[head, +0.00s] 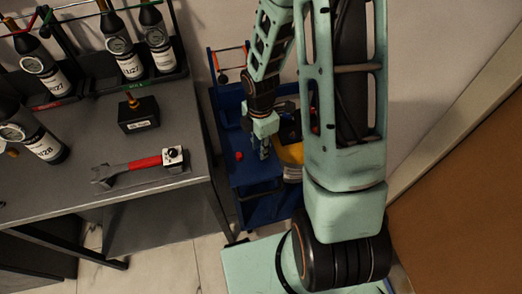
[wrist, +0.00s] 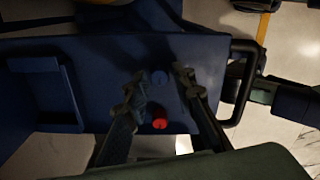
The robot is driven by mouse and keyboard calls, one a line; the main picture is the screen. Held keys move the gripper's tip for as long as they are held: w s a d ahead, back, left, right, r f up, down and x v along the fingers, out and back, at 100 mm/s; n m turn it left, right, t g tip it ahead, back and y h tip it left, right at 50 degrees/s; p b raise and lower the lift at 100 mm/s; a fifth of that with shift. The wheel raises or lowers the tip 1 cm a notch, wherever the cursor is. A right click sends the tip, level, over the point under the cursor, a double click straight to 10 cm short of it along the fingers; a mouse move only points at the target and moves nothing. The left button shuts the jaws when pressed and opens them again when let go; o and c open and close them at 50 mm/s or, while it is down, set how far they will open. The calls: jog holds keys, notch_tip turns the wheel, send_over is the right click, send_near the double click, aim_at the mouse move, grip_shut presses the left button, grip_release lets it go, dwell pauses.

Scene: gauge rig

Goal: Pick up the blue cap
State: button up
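The blue cap (wrist: 159,77) is a small round piece on the dark blue surface of the cart (wrist: 100,55), and blends in with it. My gripper (wrist: 160,82) is open, with one finger on each side of the blue cap in the wrist view. I cannot tell how far above it the fingertips are. In the head view my gripper (head: 264,152) points down over the blue cart (head: 248,184), and I cannot make out the blue cap there. A red cap (wrist: 159,124) lies near the blue one, between the fingers lower in the wrist view; it also shows in the head view (head: 239,156).
A yellow object (head: 290,155) with a pale label stands on the cart, right of my gripper. The cart has a dark handle (wrist: 243,82).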

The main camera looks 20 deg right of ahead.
jog(key=c, duration=0.4)
jog(key=shift+r, duration=0.1)
jog(key=shift+r+p, duration=0.8)
jog(key=shift+p, duration=0.05)
notch_tip(320, 180, up, 2)
jog(key=shift+r+p, duration=0.1)
jog(key=shift+p, duration=0.8)
jog(key=s+d+r+p, duration=0.2)
jog(key=s+r+p, duration=0.5)
jog(key=s+p, duration=0.2)
jog(key=shift+s+d+r+p, duration=0.2)
jog(key=shift+s+r+p, duration=0.1)
jog(key=shift+s+r, duration=0.1)
jog(key=shift+p, duration=0.7)
